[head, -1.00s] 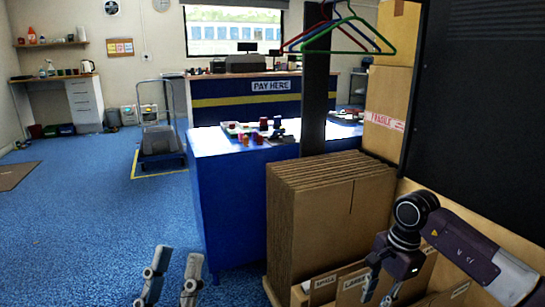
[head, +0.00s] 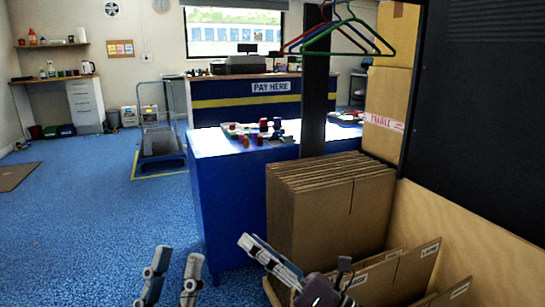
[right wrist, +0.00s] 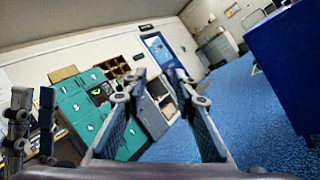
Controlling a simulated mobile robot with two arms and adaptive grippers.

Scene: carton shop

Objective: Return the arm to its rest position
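My left gripper (head: 173,262) is at the bottom edge of the head view, its two fingers apart with nothing between them. My right gripper (head: 294,254) is low in the head view, in front of the stack of flat cartons (head: 325,205) and above the near edge of the wooden bin. In the right wrist view my right gripper (right wrist: 158,80) has its fingers spread wide, with nothing between them. That view faces teal lockers and a blue door across the room.
A wooden bin (head: 480,235) with labelled cardboard dividers stands at the right. A blue counter (head: 228,200) is behind the flat cartons. Coloured hangers (head: 345,35) hang above. Stacked boxes (head: 388,110) stand at the right. The blue floor (head: 90,220) at the left is clear.

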